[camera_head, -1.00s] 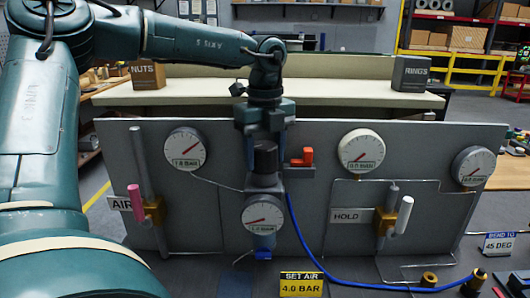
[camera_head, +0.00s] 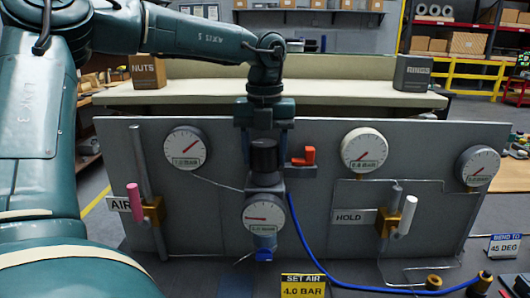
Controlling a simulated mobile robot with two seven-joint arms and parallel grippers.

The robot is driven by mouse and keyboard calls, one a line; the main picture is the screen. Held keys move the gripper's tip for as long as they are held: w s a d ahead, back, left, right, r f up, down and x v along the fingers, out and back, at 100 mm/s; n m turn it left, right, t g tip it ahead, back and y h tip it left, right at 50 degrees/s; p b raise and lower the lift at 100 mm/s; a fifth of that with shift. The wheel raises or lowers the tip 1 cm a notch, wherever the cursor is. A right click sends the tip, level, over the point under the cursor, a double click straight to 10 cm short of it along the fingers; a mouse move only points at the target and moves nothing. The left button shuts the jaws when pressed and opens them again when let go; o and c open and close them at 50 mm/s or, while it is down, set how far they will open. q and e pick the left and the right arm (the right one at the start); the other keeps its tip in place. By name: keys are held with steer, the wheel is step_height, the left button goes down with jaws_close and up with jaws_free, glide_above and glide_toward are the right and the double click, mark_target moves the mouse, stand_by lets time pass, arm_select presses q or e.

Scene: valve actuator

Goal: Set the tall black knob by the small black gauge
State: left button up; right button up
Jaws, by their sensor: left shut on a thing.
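The tall black knob (camera_head: 264,157) stands upright on top of the grey regulator body (camera_head: 265,184) in the middle of the panel. My left gripper (camera_head: 264,144) comes down from above and is shut on the knob, with a finger along its side. A round white-faced gauge (camera_head: 264,216) sits on the front of the regulator just below the knob. Its needle points left; its small reading is too blurred to tell. A yellow and black card (camera_head: 302,286) below reads "SET AIR 4.0 BAR". My right gripper is out of view.
An orange-red lever (camera_head: 303,156) stands close right of the knob. White gauges (camera_head: 185,148) sit on the grey panel (camera_head: 320,135), with a pink-handled valve (camera_head: 136,198) left and a white-handled valve (camera_head: 405,214) right. A blue hose (camera_head: 312,255) runs from the regulator rightward.

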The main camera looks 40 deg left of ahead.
mark_target(264, 144)
arm_select(q)
steer(key=shift+m, duration=0.4)
steer(key=o, duration=1)
step_height(264, 144, up, 13)
steer(key=shift+r, duration=0.1)
stand_by(0.7)
